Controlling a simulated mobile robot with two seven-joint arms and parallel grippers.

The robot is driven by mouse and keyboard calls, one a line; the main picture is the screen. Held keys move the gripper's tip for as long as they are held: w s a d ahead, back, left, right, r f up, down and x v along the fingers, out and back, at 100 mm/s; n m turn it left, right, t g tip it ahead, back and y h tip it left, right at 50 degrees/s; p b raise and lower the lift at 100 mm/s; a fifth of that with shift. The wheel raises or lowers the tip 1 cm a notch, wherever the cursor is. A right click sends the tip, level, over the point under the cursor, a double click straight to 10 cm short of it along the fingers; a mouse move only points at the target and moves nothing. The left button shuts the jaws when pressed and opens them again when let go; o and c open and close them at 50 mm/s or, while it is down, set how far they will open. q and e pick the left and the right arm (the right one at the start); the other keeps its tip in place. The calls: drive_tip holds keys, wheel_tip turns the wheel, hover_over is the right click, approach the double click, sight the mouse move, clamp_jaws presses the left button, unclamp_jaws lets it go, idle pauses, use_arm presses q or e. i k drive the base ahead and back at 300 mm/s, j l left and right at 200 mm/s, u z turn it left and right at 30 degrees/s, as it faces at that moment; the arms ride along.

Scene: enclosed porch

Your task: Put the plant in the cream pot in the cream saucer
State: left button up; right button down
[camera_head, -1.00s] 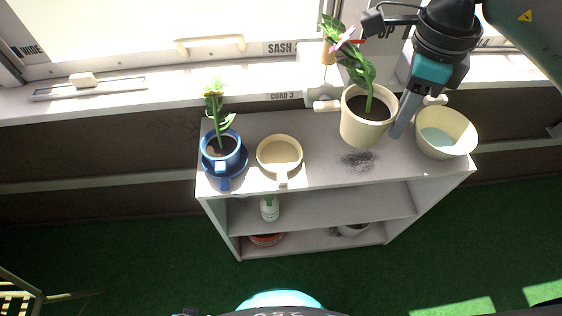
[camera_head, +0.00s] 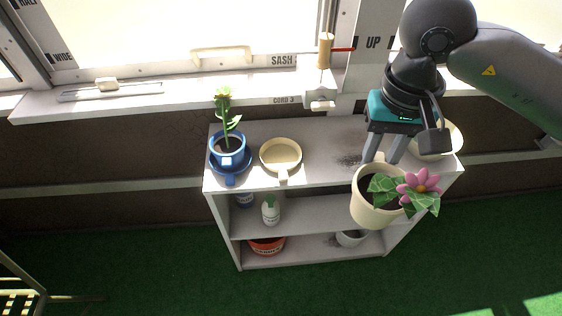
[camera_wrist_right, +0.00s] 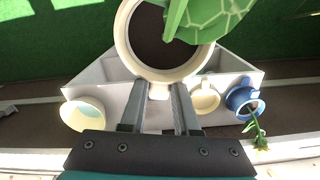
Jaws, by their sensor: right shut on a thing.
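The cream pot (camera_head: 368,209) holds a plant with green leaves and a pink flower (camera_head: 421,184). My right gripper (camera_head: 383,160) is shut on the pot and holds it in the air in front of the shelf's right part. In the right wrist view, the pot's rim (camera_wrist_right: 124,42) is just beyond the fingers (camera_wrist_right: 158,108), with a small cream tab between them. The cream saucer (camera_head: 280,156) sits empty on the shelf top, left of the held pot; it also shows in the right wrist view (camera_wrist_right: 205,98). My left gripper is not in view.
A blue pot (camera_head: 228,150) with a plant stands in a blue saucer left of the cream saucer. A cream bowl (camera_wrist_right: 84,114) stands at the shelf top's right end. A bottle (camera_head: 270,211) and pots are on lower shelves.

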sight(279, 160)
drive_tip(key=i+l+u, duration=0.1)
drive_tip(key=l, duration=0.3)
drive_tip(key=i+l, duration=0.15)
drive_tip(key=l, duration=0.3)
drive_tip(key=u, duration=1.7)
